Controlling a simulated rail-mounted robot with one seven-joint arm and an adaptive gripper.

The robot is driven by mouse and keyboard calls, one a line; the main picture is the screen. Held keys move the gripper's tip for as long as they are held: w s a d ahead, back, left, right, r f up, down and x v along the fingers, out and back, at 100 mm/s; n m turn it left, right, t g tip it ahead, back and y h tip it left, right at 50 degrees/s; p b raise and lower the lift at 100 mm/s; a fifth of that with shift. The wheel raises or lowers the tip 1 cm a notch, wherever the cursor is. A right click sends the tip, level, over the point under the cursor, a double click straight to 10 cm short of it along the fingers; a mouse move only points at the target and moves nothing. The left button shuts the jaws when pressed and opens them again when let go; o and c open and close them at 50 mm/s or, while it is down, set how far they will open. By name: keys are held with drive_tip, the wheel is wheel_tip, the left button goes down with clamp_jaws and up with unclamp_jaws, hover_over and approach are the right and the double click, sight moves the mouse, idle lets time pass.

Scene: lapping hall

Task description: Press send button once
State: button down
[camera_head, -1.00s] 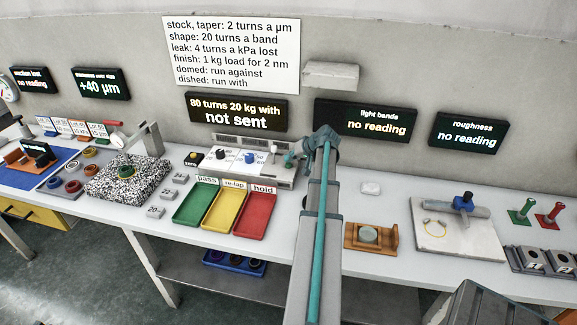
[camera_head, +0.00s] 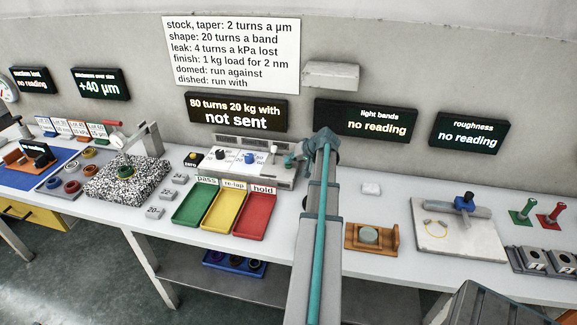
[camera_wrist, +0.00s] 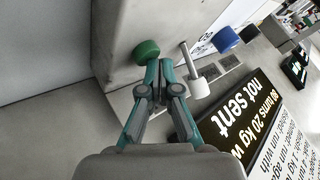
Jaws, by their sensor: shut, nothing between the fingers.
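A green round button (camera_wrist: 147,51) sits on the pale control box (camera_wrist: 125,25) in the wrist view; I cannot read a label for it. My gripper (camera_wrist: 160,66) is shut and empty, its fingertips just beside and below the green button in the picture. I cannot tell whether they touch it. In the head view the control box (camera_head: 228,171) stands at the back of the bench, with my gripper (camera_head: 298,152) at its right end. The display (camera_head: 236,113) above it reads "80 turns 20 kg with not sent".
A white-ended lever (camera_wrist: 196,80) and a blue knob (camera_wrist: 225,40) are close to the right of my gripper. Green, yellow and red trays (camera_head: 254,230) lie in front of the box. A wooden holder (camera_head: 384,243) is right of my arm.

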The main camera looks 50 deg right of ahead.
sight(290, 165)
drive_tip(key=shift+f, duration=0.3)
drive_tip(key=shift+r, duration=0.15)
idle(0.5)
drive_tip(key=shift+r, duration=0.8)
drive_tip(key=shift+r, duration=0.1)
drive_tip(key=shift+r+p, duration=1.1)
drive_tip(key=shift+r, duration=1.3)
